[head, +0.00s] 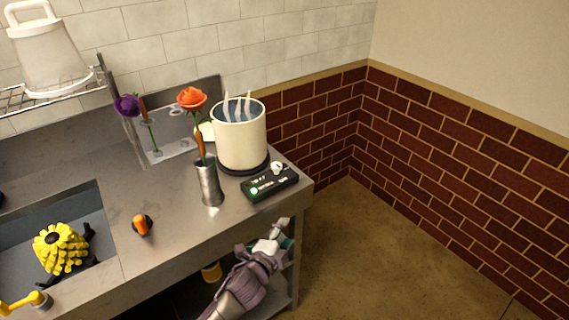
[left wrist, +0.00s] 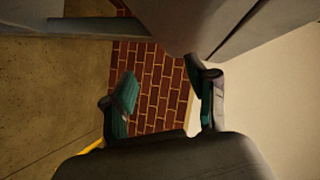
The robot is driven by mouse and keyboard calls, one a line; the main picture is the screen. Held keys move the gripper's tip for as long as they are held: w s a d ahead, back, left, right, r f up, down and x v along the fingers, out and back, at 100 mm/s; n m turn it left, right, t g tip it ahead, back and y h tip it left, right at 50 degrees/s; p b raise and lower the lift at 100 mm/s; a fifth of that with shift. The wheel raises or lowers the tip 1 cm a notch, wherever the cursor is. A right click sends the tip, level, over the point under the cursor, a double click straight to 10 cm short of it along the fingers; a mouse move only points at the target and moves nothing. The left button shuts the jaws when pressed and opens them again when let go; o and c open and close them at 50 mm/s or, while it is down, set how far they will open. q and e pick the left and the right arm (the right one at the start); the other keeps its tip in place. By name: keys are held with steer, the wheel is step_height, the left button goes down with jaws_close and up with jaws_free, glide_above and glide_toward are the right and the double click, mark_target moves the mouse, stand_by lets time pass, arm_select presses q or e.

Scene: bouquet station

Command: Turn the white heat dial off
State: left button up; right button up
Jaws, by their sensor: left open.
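The white heat dial (head: 278,168) sits at the back right of a black control box (head: 268,185) with a green light, near the counter's right end. A dark pointer mark on the dial is too small to read. A cream pot (head: 240,138) stands on a dark round base behind the box, with pale wisps above it. My left gripper (head: 273,243) appears below the counter's front edge, in front of the box and apart from the dial. In the left wrist view its teal fingers (left wrist: 164,86) are spread, with nothing between them. My right gripper is not in view.
A metal vase (head: 208,184) with an orange flower (head: 192,98) stands left of the box. An orange and black item (head: 142,225) lies on the counter (head: 170,205). The floor (head: 390,250) to the right is clear.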

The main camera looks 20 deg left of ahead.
arm_select(q)
steer(key=w+d+r+m+t+h+b, duration=0.1)
steer(key=w+d+r+m+h, duration=0.1)
steer(key=d+r+m+h, duration=0.5)
steer(key=w+d+r+m+h, duration=0.3)
steer(key=d+r+m+h, duration=0.1)
steer(key=r+m, duration=0.7)
steer(key=s+d+r+m+g+h, duration=0.25)
steer(key=d+r+m+g, duration=0.2)
steer(key=m, duration=0.45)
steer(key=m+g+y+b, duration=0.3)
steer(key=m+g+y, duration=0.4)
steer(key=m+y, duration=1.5)
glide_toward(276, 165)
steer(key=w+a+f+m+h, duration=0.1)
steer(key=f, duration=0.1)
steer(key=w+a+f+m+h+p, duration=0.1)
steer(key=a+f+m+h, duration=0.1)
steer(key=w+a+f+m+h, duration=0.1)
steer(key=f+m+h, duration=0.1)
steer(key=shift+a+f, duration=0.3)
steer(key=shift+f, duration=0.1)
